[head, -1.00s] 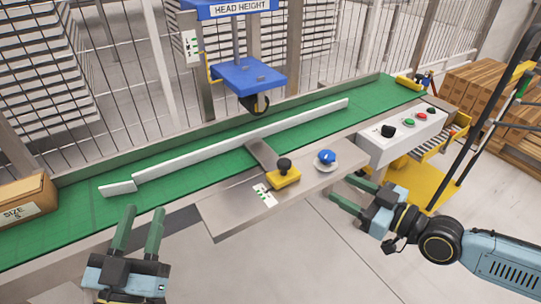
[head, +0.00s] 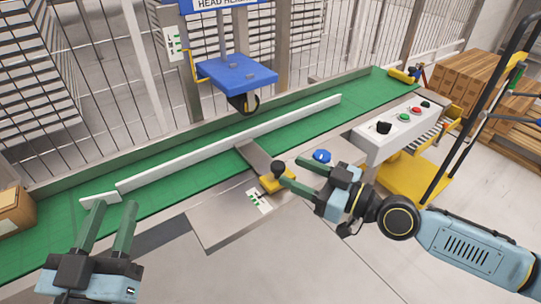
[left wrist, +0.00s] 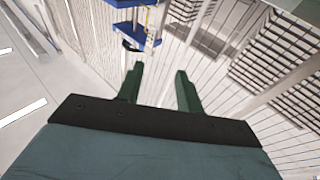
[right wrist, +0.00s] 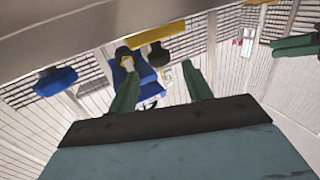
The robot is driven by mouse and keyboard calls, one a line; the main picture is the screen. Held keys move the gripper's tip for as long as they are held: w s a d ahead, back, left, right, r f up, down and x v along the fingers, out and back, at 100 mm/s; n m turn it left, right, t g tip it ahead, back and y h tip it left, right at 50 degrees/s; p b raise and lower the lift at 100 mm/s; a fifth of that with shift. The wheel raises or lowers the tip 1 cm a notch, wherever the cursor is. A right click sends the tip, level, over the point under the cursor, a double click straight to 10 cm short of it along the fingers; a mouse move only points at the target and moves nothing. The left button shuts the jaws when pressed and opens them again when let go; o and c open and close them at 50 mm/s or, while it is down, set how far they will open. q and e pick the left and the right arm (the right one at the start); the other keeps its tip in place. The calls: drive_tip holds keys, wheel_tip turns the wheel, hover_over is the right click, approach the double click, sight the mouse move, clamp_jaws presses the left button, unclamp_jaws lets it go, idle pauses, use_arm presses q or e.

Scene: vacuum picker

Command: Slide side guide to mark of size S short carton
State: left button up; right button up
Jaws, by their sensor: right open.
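The side guide is a long white rail (head: 230,143) lying along the green conveyor (head: 75,228). A metal slide bar (head: 259,158) joins it to a yellow block (head: 270,185) with a black knob (head: 278,169) on the steel plate. A label with green marks (head: 259,200) lies beside the block. My right gripper (head: 295,176) is open, its fingers close to the knob from the right; I cannot tell whether they touch it. The knob also shows in the right wrist view (right wrist: 158,55). My left gripper (head: 110,218) is open and empty over the conveyor's near left edge.
A blue knob (head: 322,157) sits just behind my right gripper. A control box (head: 400,128) with buttons stands to the right. A blue vacuum head (head: 238,76) hangs over the belt. A carton (head: 12,210) sits at the belt's left end.

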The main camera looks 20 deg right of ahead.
sight(278, 165)
drive_tip(key=p+x, duration=0.2)
drive_tip(key=x, duration=0.4)
drive_tip(key=shift+a, duration=0.1)
use_arm(q)
wheel_tip(278, 165, down, 10)
drive_tip(key=s+a+g+y, duration=0.1)
drive_tip(key=a+g+y, duration=0.1)
drive_tip(key=g, duration=0.4)
drive_tip(key=shift+g+y, duration=0.3)
use_arm(e)
drive_tip(key=shift+w+a, duration=0.35)
drive_tip(key=shift+w, duration=0.05)
use_arm(q)
drive_tip(key=shift+a, duration=0.1)
use_arm(e)
drive_tip(key=shift+c, duration=0.3)
clamp_jaws()
